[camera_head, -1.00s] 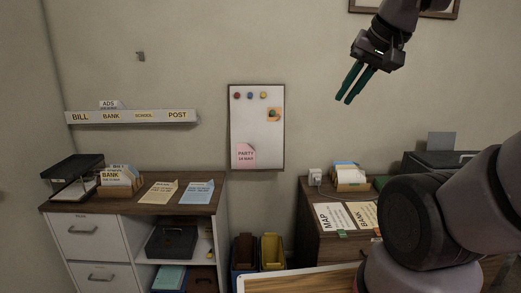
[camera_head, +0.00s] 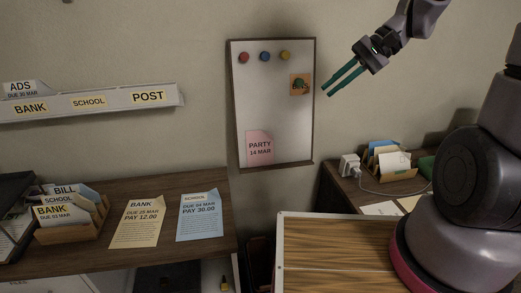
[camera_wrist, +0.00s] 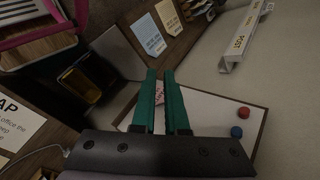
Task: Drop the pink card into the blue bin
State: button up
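The pink card (camera_head: 260,148), marked PARTY 14 MAR, lies flat against the lower left of the whiteboard (camera_head: 282,115). My gripper (camera_head: 326,88) is at the board's right side in the head view, fingers pointing down-left. Its green fingers are a little apart with nothing between them, and it is clear of the card. In the wrist view, part of the pink card (camera_wrist: 159,90) shows beyond and between the fingertips. The blue bin is not clearly visible now; the gap beside the left cabinet is dark and partly covered by the wooden surface in front.
A yellow bin (camera_wrist: 82,84) shows in the wrist view. Magnets (camera_head: 264,56) and an orange picture (camera_head: 299,84) are on the board. The left cabinet top (camera_head: 165,235) carries letters and a sorter. A framed wooden surface (camera_head: 335,255) stands in front.

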jog(key=w+a+f+m+t+y, duration=0.1)
jog(key=w+a+f+m+y, duration=0.35)
jog(key=w+f+y, duration=0.4)
jog(key=m+t+h, duration=0.2)
jog(key=m+t, duration=0.7)
send_near(272, 137)
jog(key=shift+x, duration=4)
jog(key=shift+w+d+f, duration=0.1)
jog(key=shift+c, duration=0.3)
grip_shut()
